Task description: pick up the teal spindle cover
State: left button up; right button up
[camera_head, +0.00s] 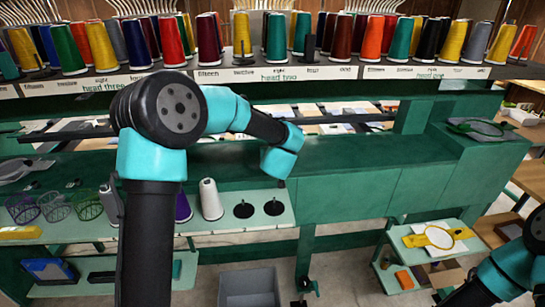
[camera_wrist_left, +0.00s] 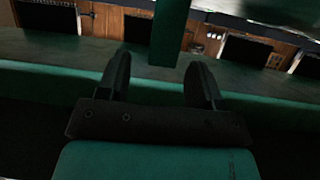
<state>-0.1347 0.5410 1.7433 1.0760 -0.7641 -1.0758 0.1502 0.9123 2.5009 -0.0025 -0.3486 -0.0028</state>
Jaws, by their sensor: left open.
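Nothing in view is surely the teal spindle cover.
Thread cones line the upper rack, among them a teal cone (camera_head: 277,37). A grey-white cone (camera_head: 210,199) and two bare black spindle discs (camera_head: 243,210) (camera_head: 273,208) sit on the low shelf. A grey bin (camera_head: 249,287) stands below. The green ledge (camera_head: 350,155) is mostly clear.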

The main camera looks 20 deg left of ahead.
pick_arm(q)
jog(key=shift+f+x, duration=0.2)
jog(key=shift+x, duration=2.35)
jog(key=shift+s, duration=0.1)
jog(key=c, duration=1)
jog(key=shift+a+r, duration=0.1)
jog(key=shift+r, duration=1.55)
jog(key=shift+s+r, duration=0.2)
jog(key=shift+s, duration=0.05)
jog(key=s+d, duration=0.2)
jog(key=s, duration=0.2)
jog(key=s+d, duration=0.2)
jog(key=s, duration=0.3)
jog(key=s+d+r, duration=0.1)
jog(key=s+d, duration=0.1)
jog(key=s, duration=0.3)
jog(key=shift+s+r, duration=0.15)
jog(key=shift+s, duration=0.05)
